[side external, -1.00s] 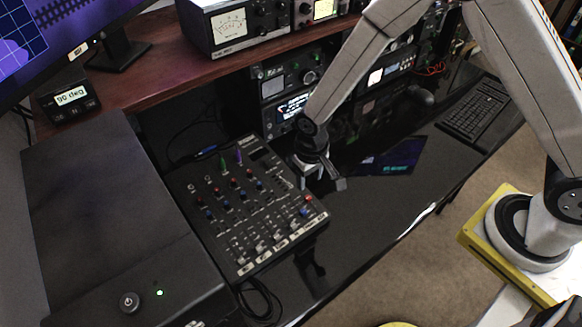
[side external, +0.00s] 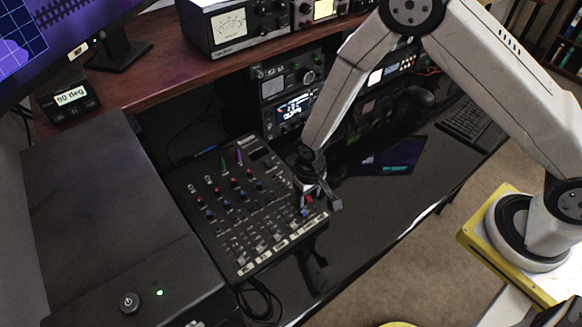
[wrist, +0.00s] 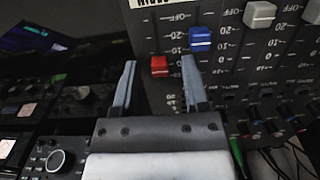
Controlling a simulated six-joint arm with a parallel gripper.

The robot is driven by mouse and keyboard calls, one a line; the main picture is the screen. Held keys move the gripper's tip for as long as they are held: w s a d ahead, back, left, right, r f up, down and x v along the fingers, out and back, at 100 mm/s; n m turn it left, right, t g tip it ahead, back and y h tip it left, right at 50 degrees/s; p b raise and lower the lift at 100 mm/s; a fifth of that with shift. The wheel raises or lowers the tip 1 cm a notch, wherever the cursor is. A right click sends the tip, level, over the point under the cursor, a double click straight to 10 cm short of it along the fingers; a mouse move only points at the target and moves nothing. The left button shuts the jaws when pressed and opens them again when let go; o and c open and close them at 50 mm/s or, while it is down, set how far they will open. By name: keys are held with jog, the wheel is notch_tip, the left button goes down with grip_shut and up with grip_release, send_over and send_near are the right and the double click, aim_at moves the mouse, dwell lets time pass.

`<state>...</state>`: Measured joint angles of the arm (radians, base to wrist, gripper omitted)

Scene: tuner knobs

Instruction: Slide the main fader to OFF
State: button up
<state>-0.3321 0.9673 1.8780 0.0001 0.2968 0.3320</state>
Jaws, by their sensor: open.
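The mixer (side external: 228,222) lies on the dark desk. In the wrist view its panel appears upside down, with a partly cut-off white label (wrist: 150,3) at the top edge and OFF marks near that end of the fader scales. A red fader cap (wrist: 160,66) sits beside a blue fader cap (wrist: 200,38), which is nearer the OFF end. My gripper (wrist: 159,72) is open, with one finger on each side of the red cap in this view. Contact cannot be told. In the side view my gripper (side external: 320,197) is over the mixer's right edge.
Pale fader caps (wrist: 260,15) stand farther right in the wrist view. Knobs fill the mixer's far half. A black box (side external: 115,215) stands left of the mixer, and rack units (side external: 290,95) stand behind. The desk right of the mixer is mostly clear.

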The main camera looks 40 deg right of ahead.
grip_shut()
dwell(1.4)
